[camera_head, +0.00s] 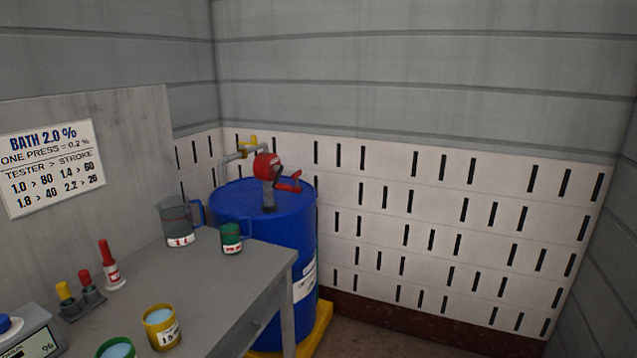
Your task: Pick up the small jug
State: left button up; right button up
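A see-through grey jug (175,220) with a blue handle and a white label with red marks stands upright at the far end of the grey table (205,283). A smaller dark green vessel (231,241) with a white label stands to its right, near the table's far right corner. I cannot tell for certain which of these is the small jug. Neither of my grippers shows in this view.
A blue drum (303,215) with a red-handled pump stands behind the table on a yellow base (320,325). A yellow cup (160,339), a green cup (116,348), a red-topped bottle (113,275) and a tester (30,335) occupy the near left. The table's middle is clear.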

aim_at(229, 228)
jog(key=k, duration=0.2)
jog(key=z, duration=0.65)
jog(key=i, duration=1.7)
jog(key=u, duration=0.8)
